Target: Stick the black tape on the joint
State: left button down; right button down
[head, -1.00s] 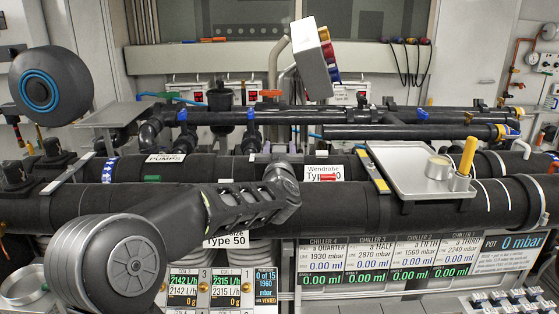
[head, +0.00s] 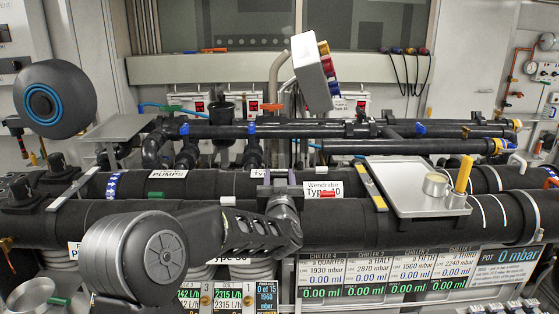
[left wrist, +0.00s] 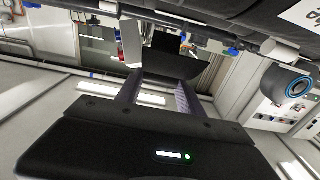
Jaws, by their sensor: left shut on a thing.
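My left gripper (head: 278,182) is in front of the long black pipes, near the middle of the head view. In the left wrist view, its two fingers (left wrist: 157,84) are shut on a dark, flat piece (left wrist: 172,60), which looks like the black tape. I cannot make the tape out in the head view. The thick black front pipe (head: 380,228) runs across behind my left forearm, which covers part of it. I cannot tell which spot on the pipes is the joint. My right gripper is not in view.
A metal tray (head: 405,172) with a cup (head: 436,185) and a yellow-handled tool (head: 464,174) sits on the pipes at right. Thinner black pipes (head: 330,130) run behind. Display panels (head: 375,275) hang below. A flat metal plate (head: 118,127) stands at left.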

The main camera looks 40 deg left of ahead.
pick_arm(q)
jog(key=shift+s+d, duration=0.1)
jog(key=shift+f, duration=0.3)
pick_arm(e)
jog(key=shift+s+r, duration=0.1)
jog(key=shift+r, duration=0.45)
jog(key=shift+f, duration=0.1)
